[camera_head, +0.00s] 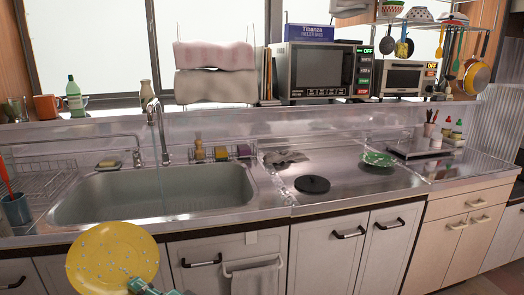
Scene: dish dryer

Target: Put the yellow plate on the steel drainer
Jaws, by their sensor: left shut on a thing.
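The yellow plate (105,254), speckled with small pale dots, is at the lower left, tilted with its face toward me. My left gripper (128,273) is shut on its lower right part. The plate is in front of the cabinet doors and the counter's front edge, apart from the drainer. A steel wire rack (42,178), which looks like the steel drainer, stands left of the sink. My right gripper is not in view.
The sink (160,194) with its tall faucet (160,130) lies right of the rack. A blue cup (16,210) with a red-handled item stands in front of the rack. Farther right are a black disc (312,184) and a green plate (377,159).

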